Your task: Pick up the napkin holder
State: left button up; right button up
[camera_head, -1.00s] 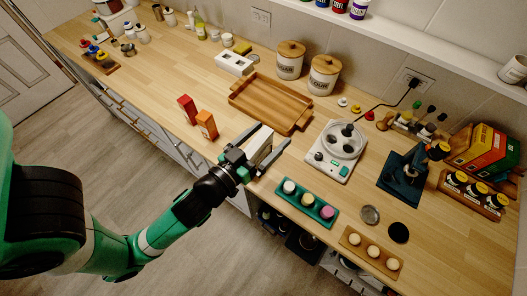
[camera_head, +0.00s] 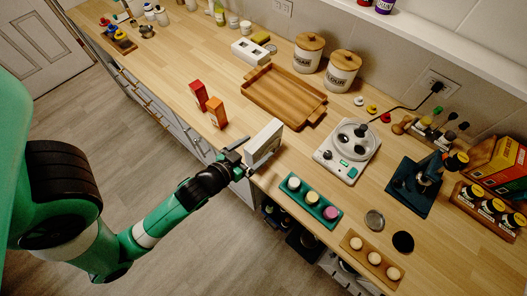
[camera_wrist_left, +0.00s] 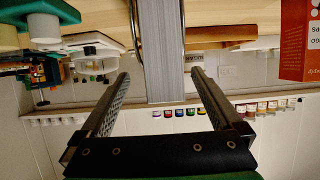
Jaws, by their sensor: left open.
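The napkin holder (camera_head: 265,140) is a pale, upright box shape standing at the front edge of the wooden counter. My left gripper (camera_head: 242,158) is at its near, lower-left end in the head view, fingers pointing toward it. In the left wrist view the napkin holder (camera_wrist_left: 166,50) shows as a grey ribbed block with metal wire loops, lined up between the two open fingers (camera_wrist_left: 161,76). There is a gap on both sides of it, and I see no contact. How far the fingers overlap it is hard to tell. My right gripper is not in view.
Two red and orange boxes (camera_head: 216,112) stand left of the holder. A wooden tray (camera_head: 262,101) lies behind it. The counter's front edge runs beneath my left gripper.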

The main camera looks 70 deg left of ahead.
pick_arm(q)
jog(key=p+x, duration=0.1)
jog(key=x, duration=0.4)
jog(key=shift+a+f, duration=0.15)
jog(key=shift+f, duration=0.05)
grip_shut()
dwell(0.3)
